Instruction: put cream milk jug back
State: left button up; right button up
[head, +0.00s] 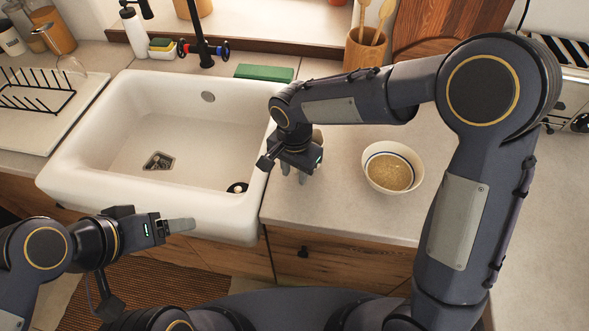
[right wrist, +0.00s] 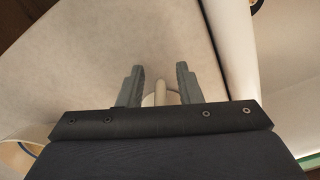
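In the right wrist view, a small pale, cream-coloured round thing (right wrist: 149,100) with an upright handle-like part (right wrist: 160,90) shows between my right gripper's fingers (right wrist: 160,70). It is probably the milk jug; most of it is hidden behind the gripper body. The fingers are apart, with gaps on both sides of the handle-like part. In the head view my right gripper (head: 295,173) points down over the counter just right of the sink, and I cannot make out the jug clearly there. My left gripper (head: 181,225) is in front of the sink with nothing visible in it.
A white sink (head: 225,125) lies left of my right gripper. A bowl of grain-like food (head: 390,174) stands on the counter to the right. A green sponge (head: 264,73) and a wooden utensil pot (head: 364,52) are behind. A dish rack (head: 35,92) stands far left.

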notch_tip(320, 180, up, 12)
jog(key=shift+r, duration=0.15)
jog(key=s+d+r+n+t+y, duration=0.1)
jog(key=s+d+y, duration=0.1)
jog(key=s+d, duration=0.35)
jog(key=s+d+r+n+t+y, duration=0.1)
jog(key=s+d+n, duration=0.15)
jog(key=d, duration=0.65)
jog(key=s+d+f+n+t, duration=0.1)
jog(key=s, duration=0.4)
jog(key=s+d+f+n+t, duration=0.1)
jog(key=s+d+f+t, duration=0.1)
jog(key=s, duration=0.3)
jog(key=shift+d+f+t+y, duration=0.25)
jog(key=shift+t+y, duration=0.05)
jog(key=shift+y, duration=0.1)
jog(key=shift+s, duration=0.1)
